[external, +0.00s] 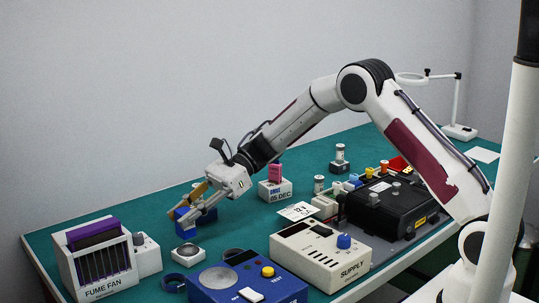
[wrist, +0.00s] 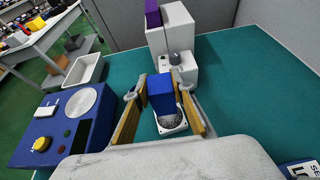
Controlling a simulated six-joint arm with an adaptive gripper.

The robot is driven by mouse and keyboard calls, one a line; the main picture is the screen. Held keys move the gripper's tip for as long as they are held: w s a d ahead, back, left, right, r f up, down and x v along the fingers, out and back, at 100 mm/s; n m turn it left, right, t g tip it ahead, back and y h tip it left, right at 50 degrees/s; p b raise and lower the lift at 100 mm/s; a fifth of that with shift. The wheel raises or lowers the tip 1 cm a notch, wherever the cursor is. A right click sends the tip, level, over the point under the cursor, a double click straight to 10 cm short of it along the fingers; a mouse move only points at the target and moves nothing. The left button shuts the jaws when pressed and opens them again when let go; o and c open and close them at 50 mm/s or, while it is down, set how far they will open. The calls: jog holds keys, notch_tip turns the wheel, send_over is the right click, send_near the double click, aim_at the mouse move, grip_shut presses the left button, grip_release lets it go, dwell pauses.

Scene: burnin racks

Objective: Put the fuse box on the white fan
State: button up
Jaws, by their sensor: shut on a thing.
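A small blue box (external: 207,217), the only thing here that fits the fuse box, is between the fingers of my gripper (external: 191,209). My gripper is shut on it; the wrist view shows the blue box (wrist: 161,90) between the tan finger pads (wrist: 158,96). I cannot tell whether its underside touches the table. The white fan (external: 68,263), marked FUME FAN, stands at the near left of the table, with a purple top and dark slots. In the wrist view the fan (wrist: 181,30) is beyond the blue box, apart from it.
A white square piece with a grey disc (external: 187,254) lies close to the blue box. A blue unit (external: 240,283) with a yellow button and a white SUPPLY box (external: 318,258) stand nearer the front. A white date block (external: 274,190) is behind. Teal table is clear at the back left.

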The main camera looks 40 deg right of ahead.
aim_at(186, 230)
jog(key=shift+f, duration=0.2)
jog(key=shift+f, duration=1.8)
jog(key=shift+f, duration=0.1)
jog(key=o, duration=1.1)
jog(key=shift+d, duration=0.1)
jog(key=v, duration=1.2)
